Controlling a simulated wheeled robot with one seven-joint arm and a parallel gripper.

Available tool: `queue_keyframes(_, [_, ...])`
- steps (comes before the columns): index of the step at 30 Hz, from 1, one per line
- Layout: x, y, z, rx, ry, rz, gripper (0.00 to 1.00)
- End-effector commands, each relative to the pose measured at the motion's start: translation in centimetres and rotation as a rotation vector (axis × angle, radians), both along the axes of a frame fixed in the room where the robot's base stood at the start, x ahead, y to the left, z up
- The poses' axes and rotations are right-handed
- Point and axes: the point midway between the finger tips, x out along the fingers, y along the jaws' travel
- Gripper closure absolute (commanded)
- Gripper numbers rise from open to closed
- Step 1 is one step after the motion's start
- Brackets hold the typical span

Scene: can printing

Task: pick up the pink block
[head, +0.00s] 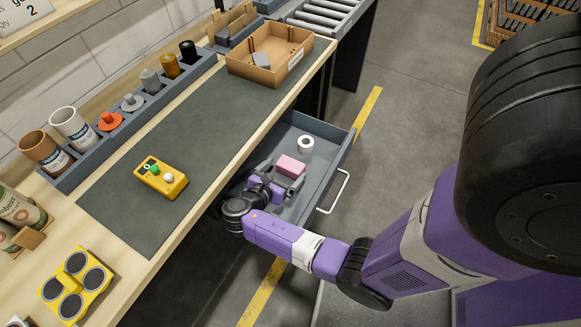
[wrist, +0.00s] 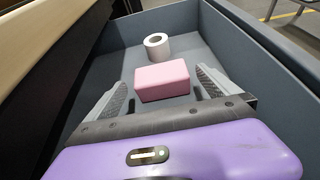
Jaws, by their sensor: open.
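The pink block (head: 290,167) lies in the open grey drawer (head: 338,158) under the workbench. It also shows in the wrist view (wrist: 162,81), flat on the drawer floor. My gripper (head: 280,176) is open and reaches into the drawer. In the wrist view its two fingers (wrist: 160,92) stand apart, one to the left and one to the right of the block's near side. The block's front face is in plain view and the fingers do not visibly touch it. I cannot tell the exact height of the fingers above the drawer floor.
A white tape roll (head: 305,144) lies in the drawer beyond the block. The drawer walls and the bench edge stand close to my gripper. On the bench are a yellow device (head: 160,178) and a cardboard box (head: 270,53). The drawer handle (head: 334,193) sticks out to the right.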

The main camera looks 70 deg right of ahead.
Motion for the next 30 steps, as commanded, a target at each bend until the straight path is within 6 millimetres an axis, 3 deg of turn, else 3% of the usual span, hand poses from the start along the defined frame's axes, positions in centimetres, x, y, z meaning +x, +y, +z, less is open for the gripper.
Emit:
queue_keyframes(4, [-0.40,-1.40,-0.59,0.001,0.001,-0.002,0.00])
queue_keyframes(12, [-0.41,-1.64,-0.71,0.001,0.000,0.000,0.00])
queue_keyframes(21, [-0.41,-1.62,-0.70,0.001,0.000,0.000,0.57])
queue_keyframes(30, [-0.40,-1.62,-0.49,0.000,0.000,0.000,0.57])
